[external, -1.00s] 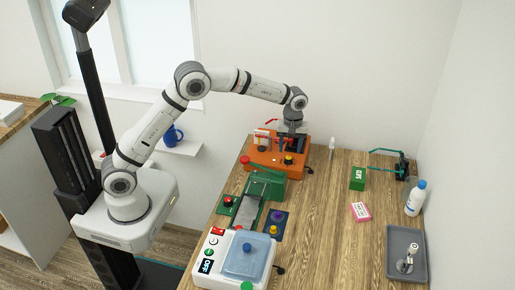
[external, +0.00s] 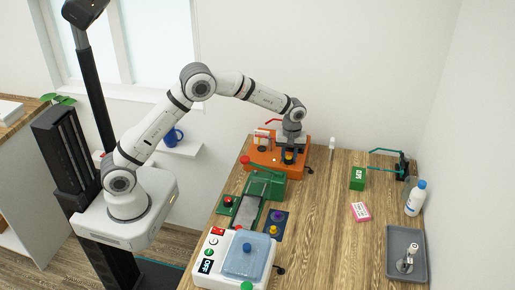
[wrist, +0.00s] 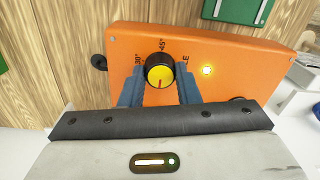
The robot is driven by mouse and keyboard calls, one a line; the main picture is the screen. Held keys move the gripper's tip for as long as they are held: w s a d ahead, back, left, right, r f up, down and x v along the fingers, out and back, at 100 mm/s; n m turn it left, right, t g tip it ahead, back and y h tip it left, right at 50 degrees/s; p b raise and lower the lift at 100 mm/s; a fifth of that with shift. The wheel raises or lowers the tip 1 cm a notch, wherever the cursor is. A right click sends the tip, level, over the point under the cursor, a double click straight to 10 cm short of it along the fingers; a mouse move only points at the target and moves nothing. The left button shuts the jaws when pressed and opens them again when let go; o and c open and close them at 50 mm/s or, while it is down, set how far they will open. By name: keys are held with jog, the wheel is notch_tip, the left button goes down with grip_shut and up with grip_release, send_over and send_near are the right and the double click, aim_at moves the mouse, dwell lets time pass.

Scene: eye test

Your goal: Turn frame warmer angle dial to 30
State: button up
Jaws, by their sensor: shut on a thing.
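The frame warmer (external: 262,159) is an orange box at the far end of the bench; its orange top also fills much of the wrist view (wrist: 225,62). Its angle dial (wrist: 159,73) is a yellow-faced knob with a black rim and a red mark that runs from near the centre toward the bottom of the picture. Printed labels read 30° at its upper left and 45° above it; a label at the right is partly hidden by a finger. My gripper (wrist: 160,80) has its blue fingers on both sides of the dial, shut on it.
A small lit lamp (wrist: 207,70) sits right of the dial. A green machine (external: 266,184) stands in front of the warmer, and a white device with a blue lid (external: 245,254) is nearer. A green box (external: 357,178), pink box (external: 361,211) and bottle (external: 415,199) stand on the right.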

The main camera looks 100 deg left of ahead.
jog(key=c, duration=0.3)
jog(key=m+b, duration=0.2)
jog(key=m, duration=0.2)
jog(key=shift+m, duration=0.4)
jog(key=m+b, duration=0.1)
jog(key=m, duration=0.4)
jog(key=shift+m, duration=0.3)
jog(key=m+b, duration=0.1)
jog(key=m, duration=0.4)
jog(key=shift+m, duration=2.4)
jog(key=shift+r, duration=0.1)
